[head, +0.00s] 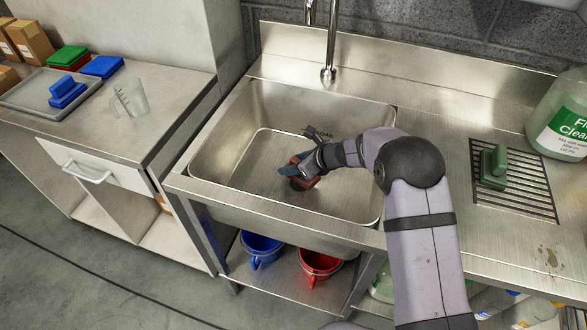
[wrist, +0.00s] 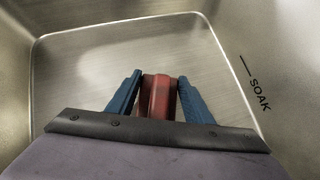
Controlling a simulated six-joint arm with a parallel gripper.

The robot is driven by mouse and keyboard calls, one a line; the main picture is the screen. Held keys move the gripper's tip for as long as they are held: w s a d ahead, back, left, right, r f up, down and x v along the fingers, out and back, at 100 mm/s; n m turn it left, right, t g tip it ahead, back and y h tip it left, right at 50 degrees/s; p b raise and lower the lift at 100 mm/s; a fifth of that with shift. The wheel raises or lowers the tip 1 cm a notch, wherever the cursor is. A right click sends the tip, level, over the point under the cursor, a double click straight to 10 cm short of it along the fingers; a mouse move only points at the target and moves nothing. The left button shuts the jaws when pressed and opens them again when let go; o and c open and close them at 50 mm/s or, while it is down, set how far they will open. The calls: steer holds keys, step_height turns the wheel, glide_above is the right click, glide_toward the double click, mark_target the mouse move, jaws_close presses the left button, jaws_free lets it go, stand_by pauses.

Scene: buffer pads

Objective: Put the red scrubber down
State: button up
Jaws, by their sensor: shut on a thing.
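The red scrubber (wrist: 158,96) is between the two blue fingers of my gripper (wrist: 157,92), inside the sink. My gripper is shut on it. In the head view the red scrubber (head: 307,181) shows partly, behind the fingers of my gripper (head: 295,172). The sink basin (head: 255,185) is marked "SOAK" on its wall. The scrubber is over the basin floor; I cannot tell whether it touches the floor.
A green scrubber (head: 494,165) stands on the drain grate (head: 520,195) at the right, near a big cleaner bottle (head: 562,115). A tap (head: 329,45) rises behind the basin. A grey tray (head: 38,92) with a blue scrubber and a clear jug (head: 131,100) are on the left counter.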

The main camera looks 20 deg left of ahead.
steer(key=shift+f, duration=0.95)
steer(key=shift+f, duration=0.2)
steer(key=o, duration=1.2)
steer(key=shift+r, duration=0.15)
steer(key=shift+d+r, duration=0.1)
steer(key=shift+r, duration=0.05)
steer(key=v, duration=1.1)
steer(key=shift+s+d+r, duration=0.2)
steer(key=shift+d+r, duration=0.05)
steer(key=shift+r, duration=0.05)
